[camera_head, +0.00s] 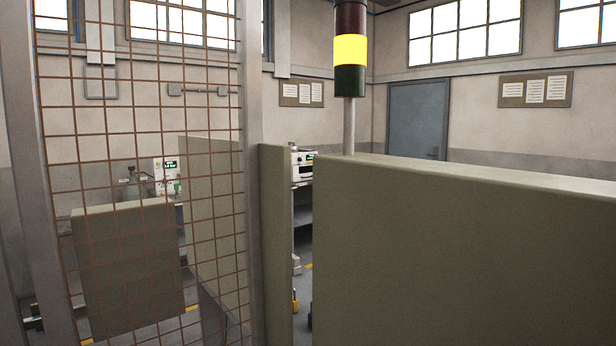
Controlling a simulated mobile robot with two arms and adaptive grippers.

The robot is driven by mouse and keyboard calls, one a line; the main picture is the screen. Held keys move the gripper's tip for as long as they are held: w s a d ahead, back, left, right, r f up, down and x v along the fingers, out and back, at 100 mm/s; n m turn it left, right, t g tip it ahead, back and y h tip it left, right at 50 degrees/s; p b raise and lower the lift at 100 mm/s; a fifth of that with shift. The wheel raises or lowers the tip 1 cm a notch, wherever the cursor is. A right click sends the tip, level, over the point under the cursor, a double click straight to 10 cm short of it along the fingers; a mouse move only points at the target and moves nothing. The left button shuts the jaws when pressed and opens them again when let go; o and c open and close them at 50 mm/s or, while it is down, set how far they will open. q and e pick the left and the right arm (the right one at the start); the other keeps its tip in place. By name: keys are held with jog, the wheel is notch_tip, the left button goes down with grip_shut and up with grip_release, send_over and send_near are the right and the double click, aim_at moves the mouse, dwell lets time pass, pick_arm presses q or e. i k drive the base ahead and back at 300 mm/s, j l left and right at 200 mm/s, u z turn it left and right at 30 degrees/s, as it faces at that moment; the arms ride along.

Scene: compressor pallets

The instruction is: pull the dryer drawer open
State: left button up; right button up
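No drawer that I can make out as the dryer's is in view. A small white device (302,167) with a green display and a dark band stands on a bench in the gap between two panels. Its lower and side parts are hidden by the panels. Another white unit (166,172) with a green display shows behind the mesh at the left. I cannot tell whether either is the dryer. Neither of my grippers is in view.
A wire mesh fence (140,120) with a grey post (252,200) stands close at left. A large olive panel (460,250) blocks the right. A narrow gap lies between. A signal tower (350,50) shows yellow. A blue-grey door (417,118) is at the back.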

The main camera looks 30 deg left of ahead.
aim_at(303, 172)
jog(key=l+z, duration=0.1)
jog(key=z, duration=0.6)
jog(key=i+l+z, duration=0.15)
jog(key=l, duration=0.4)
jog(key=i+l+z, duration=0.2)
jog(key=i+l, duration=0.2)
jog(key=i+l+z, duration=0.15)
jog(key=i+l, duration=0.2)
jog(key=l, duration=0.2)
jog(key=i+l+u, duration=0.2)
jog(key=i, duration=0.2)
jog(key=i+l+u, duration=0.15)
jog(key=i, duration=0.2)
jog(key=i+l+u, duration=0.2)
jog(key=i, duration=0.2)
jog(key=i+j+u, duration=0.3)
jog(key=u, duration=0.15)
jog(key=i+u, duration=0.9)
jog(key=i+l+u, duration=0.15)
jog(key=i+u, duration=0.5)
jog(key=i, duration=0.9)
jog(key=i+l+u, duration=0.1)
jog(key=i+u, duration=0.15)
jog(key=i, duration=0.8)
jog(key=i+j, duration=0.1)
jog(key=i, duration=1.05)
jog(key=i+j, duration=0.15)
jog(key=i, duration=1)
jog(key=l+z, duration=0.05)
jog(key=l, duration=0.05)
